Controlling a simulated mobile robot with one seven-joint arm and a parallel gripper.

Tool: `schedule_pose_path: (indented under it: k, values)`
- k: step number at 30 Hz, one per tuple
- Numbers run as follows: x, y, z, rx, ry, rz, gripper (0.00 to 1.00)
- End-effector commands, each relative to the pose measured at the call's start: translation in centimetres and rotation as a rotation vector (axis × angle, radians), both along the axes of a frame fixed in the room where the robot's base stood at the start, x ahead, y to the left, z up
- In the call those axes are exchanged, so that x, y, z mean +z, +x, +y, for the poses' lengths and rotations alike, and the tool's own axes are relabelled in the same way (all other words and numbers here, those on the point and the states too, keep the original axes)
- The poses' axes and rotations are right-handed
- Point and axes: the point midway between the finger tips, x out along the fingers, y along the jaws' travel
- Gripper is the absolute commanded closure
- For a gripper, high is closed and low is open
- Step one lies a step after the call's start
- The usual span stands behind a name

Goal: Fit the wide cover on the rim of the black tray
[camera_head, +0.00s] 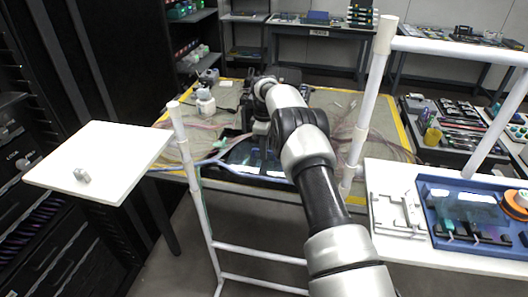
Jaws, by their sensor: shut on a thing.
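The black tray (225,152) lies near the front edge of the yellow-edged table, partly behind my arm. My gripper (262,146) points down over the tray and is small in this view. It is shut on what looks like the wide cover (240,155), a dark glossy panel at the tray. The fingertips and the grip are too small to see clearly. I cannot tell whether the cover touches the rim or is just above it. The right side of the tray is hidden by my arm.
Cables spread over the yellow-edged table (228,97), with a white bottle (205,101) at its left. A white pipe frame (196,190) stands in front. A white board (105,160) is at left. A blue tray (432,225) sits on the right-hand white shelf.

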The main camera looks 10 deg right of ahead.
Motion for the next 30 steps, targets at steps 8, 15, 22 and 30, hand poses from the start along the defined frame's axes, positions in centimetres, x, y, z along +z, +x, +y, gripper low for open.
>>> schedule_pose_path:
  k: [8,15,22,30]
  values:
    - [-0.2,0.0,0.0,0.000,0.000,-0.001,1.00]
    - [-0.2,0.0,0.0,0.000,0.000,-0.001,0.72]
    - [0.0,0.0,0.0,0.000,0.000,-0.001,0.72]
    - [4.0,0.1,0.0,0.000,0.000,-0.005,0.72]
